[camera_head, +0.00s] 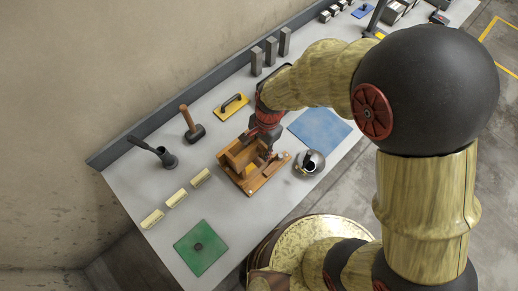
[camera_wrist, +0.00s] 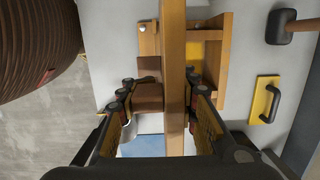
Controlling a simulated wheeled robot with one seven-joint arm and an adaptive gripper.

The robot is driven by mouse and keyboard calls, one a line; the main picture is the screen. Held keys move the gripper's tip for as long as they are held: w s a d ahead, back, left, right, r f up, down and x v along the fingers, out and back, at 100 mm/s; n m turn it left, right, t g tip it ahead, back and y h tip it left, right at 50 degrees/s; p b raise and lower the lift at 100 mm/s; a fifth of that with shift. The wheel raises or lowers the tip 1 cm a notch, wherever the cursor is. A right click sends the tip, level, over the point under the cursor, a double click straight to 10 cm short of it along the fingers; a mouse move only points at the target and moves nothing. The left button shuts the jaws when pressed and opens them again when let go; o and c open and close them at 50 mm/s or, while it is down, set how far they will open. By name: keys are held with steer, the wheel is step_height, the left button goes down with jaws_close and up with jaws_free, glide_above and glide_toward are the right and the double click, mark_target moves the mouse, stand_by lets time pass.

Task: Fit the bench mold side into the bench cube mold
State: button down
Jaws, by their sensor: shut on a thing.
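The bench cube mold (camera_head: 269,182) is a brown wooden box with an open top on a flat wooden base, on the grey bench. My gripper (camera_head: 267,150) is right over its far right part. In the wrist view my gripper (camera_wrist: 160,84) is shut on a long wooden board, the bench mold side (camera_wrist: 174,50), which runs up and down the picture between the fingers. Beyond it the mold's wall (camera_wrist: 213,65) shows, with yellow inside. The board hides part of the mold; whether it touches the mold walls I cannot tell.
A round metal pot (camera_head: 309,162) stands close to the right of the mold, and a blue mat (camera_head: 320,128) lies behind it. A yellow float (camera_head: 231,106), a mallet (camera_head: 192,125) and a green plate (camera_head: 201,248) lie around. Bench room between mold and green plate is clear.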

steer(key=shift+f+b, duration=1.7)
steer(key=shift+f, duration=1.15)
steer(key=shift+f+b, duration=2.7)
steer(key=shift+f, duration=2.35)
steer(key=c, duration=1.5)
jaws_free()
steer(key=shift+c, duration=0.2)
